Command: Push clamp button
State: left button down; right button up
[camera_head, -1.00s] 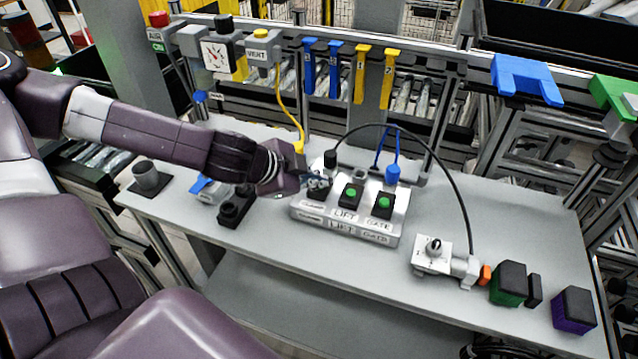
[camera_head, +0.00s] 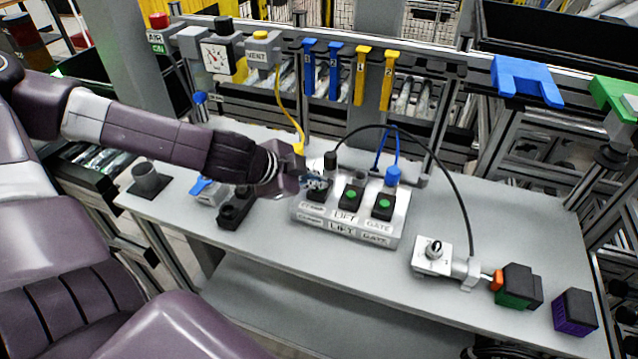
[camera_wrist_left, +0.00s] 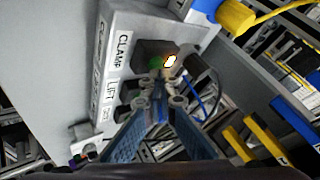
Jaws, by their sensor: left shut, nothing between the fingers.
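The control box (camera_head: 345,232) stands on the table with buttons labelled CLAMP, LIFT and GATE. The clamp button is mostly behind my gripper in the head view. In the left wrist view the black clamp button (camera_wrist_left: 148,48) shows a green cap, with a bright yellow-white light beside it. My left gripper (camera_head: 322,184) is shut and empty, with its tips at the clamp button; whether they touch is unclear. Its fingers also show in the left wrist view (camera_wrist_left: 158,92). On the right, the clamp's orange tip (camera_head: 497,281) meets the green-black block (camera_head: 516,286). My right gripper is out of view.
The lift button (camera_head: 351,196) and gate button (camera_head: 384,204) sit just right of my gripper. A black cable (camera_head: 440,165) arches from the box to the clamp cylinder (camera_head: 432,256). A purple-black block (camera_head: 574,312) stands at the right. The front middle of the table is clear.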

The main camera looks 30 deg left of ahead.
pick_arm(q)
jog(key=shift+r+p, duration=2.6)
jog(key=shift+r, duration=0.5)
